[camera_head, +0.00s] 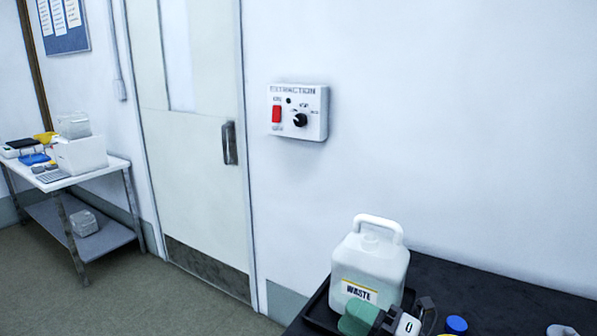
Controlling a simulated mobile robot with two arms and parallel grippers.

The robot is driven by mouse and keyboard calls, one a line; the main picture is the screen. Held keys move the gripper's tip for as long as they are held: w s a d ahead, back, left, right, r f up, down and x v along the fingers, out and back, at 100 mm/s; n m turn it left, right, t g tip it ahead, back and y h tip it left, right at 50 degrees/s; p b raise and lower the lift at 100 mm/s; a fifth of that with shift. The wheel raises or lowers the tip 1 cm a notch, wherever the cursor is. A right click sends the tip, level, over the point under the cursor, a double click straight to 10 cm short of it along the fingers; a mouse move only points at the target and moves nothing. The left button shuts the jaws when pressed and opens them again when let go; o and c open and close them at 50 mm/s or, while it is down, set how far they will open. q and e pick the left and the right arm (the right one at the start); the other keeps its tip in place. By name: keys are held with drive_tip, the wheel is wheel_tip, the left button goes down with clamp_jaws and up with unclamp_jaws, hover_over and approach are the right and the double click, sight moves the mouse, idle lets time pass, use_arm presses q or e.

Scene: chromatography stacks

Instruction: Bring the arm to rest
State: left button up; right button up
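My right gripper (403,316) shows only in part at the bottom edge, right of centre, as dark and pale pieces low in front of the waste container. Its fingers are cut off and crowded by nearby things, so I cannot tell if it is open or shut. A green rounded item (358,317) sits just left of it; I cannot tell whether they touch. The white waste container (372,262) stands upright behind them, with a handle on top and a WASTE label. My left gripper is not in view.
The container stands on a dark tray (318,312) on a black bench (500,300). A blue cap (456,325) lies to the right. An extraction switch box (299,112) is on the wall. A door (200,180) and a side table (115,168) stand left. Open floor lies between.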

drive_tip(key=s+d+f+m+t+h, duration=0.25)
drive_tip(key=d+f+m+h, duration=0.35)
drive_tip(key=m+h, duration=0.45)
drive_tip(key=s+d+f+m+t+h, duration=0.25)
drive_tip(key=d+f+m+h, duration=0.4)
drive_tip(key=m, duration=0.75)
drive_tip(key=s+f+m+g, duration=0.1)
drive_tip(key=s+f+g, duration=0.25)
drive_tip(key=s, duration=0.35)
drive_tip(key=s+a+f+m+g, duration=0.1)
drive_tip(key=s+f+g, duration=0.2)
drive_tip(key=s+g, duration=0.25)
drive_tip(key=s+f+m+g, duration=0.1)
drive_tip(key=s+f+g, duration=0.25)
drive_tip(key=s, duration=0.35)
wheel_tip(320, 180, down, 26)
drive_tip(key=s+g+p, duration=0.2)
drive_tip(key=s+d+f+p, duration=0.1)
drive_tip(key=s+d+f, duration=0.1)
drive_tip(key=s+f, duration=1)
drive_tip(key=s, duration=0.3)
drive_tip(key=shift+d+f, duration=0.25)
